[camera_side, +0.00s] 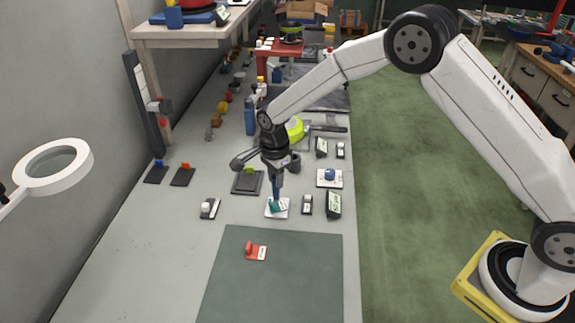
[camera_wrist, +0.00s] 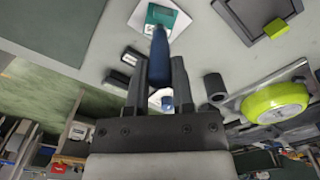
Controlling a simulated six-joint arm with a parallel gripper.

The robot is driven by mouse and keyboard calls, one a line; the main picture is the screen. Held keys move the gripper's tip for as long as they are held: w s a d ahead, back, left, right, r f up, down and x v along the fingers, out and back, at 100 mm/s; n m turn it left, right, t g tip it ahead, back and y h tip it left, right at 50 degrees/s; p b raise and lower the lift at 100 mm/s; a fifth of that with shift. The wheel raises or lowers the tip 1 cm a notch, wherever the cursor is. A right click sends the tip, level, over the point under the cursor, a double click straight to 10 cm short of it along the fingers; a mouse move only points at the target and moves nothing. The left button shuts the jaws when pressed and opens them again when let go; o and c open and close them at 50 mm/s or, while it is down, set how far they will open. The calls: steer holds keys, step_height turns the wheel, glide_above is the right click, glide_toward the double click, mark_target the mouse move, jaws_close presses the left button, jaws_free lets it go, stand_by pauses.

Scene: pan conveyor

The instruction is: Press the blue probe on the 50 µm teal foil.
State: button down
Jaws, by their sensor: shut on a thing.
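My gripper (camera_side: 277,178) is shut on the blue probe (camera_side: 275,191), which points down, close to upright. The teal foil (camera_side: 279,207) lies on a small white plate (camera_side: 270,212) on the bench, right under the probe. In the side view the probe's lower end meets the teal patch in the picture; I cannot tell whether it touches or hovers just above. In the wrist view the blue probe (camera_wrist: 159,58) sits between the fingers of my gripper (camera_wrist: 158,78), and its far end overlaps the edge of the teal foil (camera_wrist: 163,16). The white plate (camera_wrist: 182,18) shows around it.
Right of the plate are a small dark device (camera_side: 307,205) and a gauge with a display (camera_side: 333,205). A white plate with a blue block (camera_side: 330,175) and a dark tray with a green block (camera_side: 248,182) stand behind. A red-handled piece (camera_side: 252,249) lies on the green mat (camera_side: 290,285).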

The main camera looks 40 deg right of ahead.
steer(key=shift+r, duration=2.3)
